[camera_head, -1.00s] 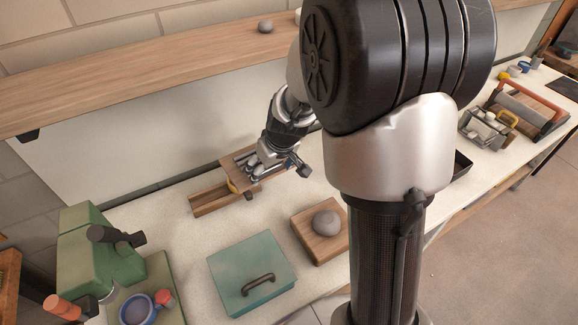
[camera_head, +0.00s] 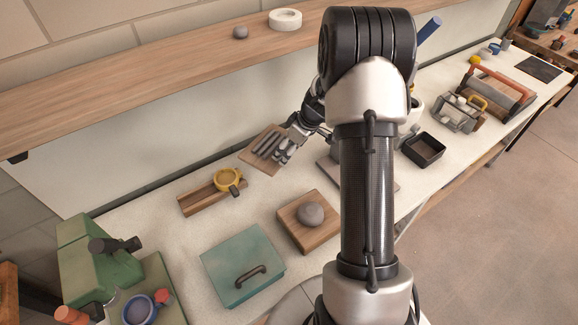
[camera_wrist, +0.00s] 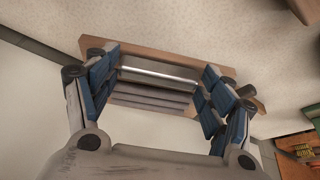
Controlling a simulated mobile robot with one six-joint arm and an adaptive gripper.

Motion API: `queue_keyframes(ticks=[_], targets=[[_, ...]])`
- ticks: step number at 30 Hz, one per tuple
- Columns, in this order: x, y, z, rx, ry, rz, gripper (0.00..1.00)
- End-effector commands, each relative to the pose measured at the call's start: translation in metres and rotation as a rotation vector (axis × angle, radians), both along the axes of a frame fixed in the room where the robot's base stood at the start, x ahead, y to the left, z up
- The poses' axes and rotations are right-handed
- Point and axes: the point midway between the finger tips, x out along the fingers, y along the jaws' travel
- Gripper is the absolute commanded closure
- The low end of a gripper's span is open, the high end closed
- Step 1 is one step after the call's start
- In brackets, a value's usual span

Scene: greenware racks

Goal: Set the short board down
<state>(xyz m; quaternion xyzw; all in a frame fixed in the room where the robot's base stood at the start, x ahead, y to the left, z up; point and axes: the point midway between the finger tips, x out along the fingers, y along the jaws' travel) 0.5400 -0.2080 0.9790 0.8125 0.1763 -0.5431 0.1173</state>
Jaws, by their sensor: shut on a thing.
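The short board (camera_head: 248,156) is a small flat wooden board with several grey bars lying side by side on it. My gripper (camera_head: 284,150) is shut on it from its right side and seems to hold it above the back of the counter; the exact gap below is unclear. In the wrist view the board (camera_wrist: 160,53) spans between the blue-padded fingers of my gripper (camera_wrist: 160,72), with the grey bars between them.
A wooden trough (camera_head: 200,198) with a yellow ring-shaped tool (camera_head: 228,180) lies left of the board. A wooden block (camera_head: 292,225) with a grey ball, a teal lidded box (camera_head: 235,262) and a black tray (camera_head: 423,149) stand nearby. A shelf (camera_head: 170,70) runs above.

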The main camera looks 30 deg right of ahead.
Motion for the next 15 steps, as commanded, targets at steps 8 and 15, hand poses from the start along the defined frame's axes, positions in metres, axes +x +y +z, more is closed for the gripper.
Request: queue_keyframes(ticks=[8,15], targets=[[0.001,0.000,-0.034,0.000,-0.001,0.000,0.56],[0.000,0.000,-0.065,0.002,0.001,-0.001,0.56]])
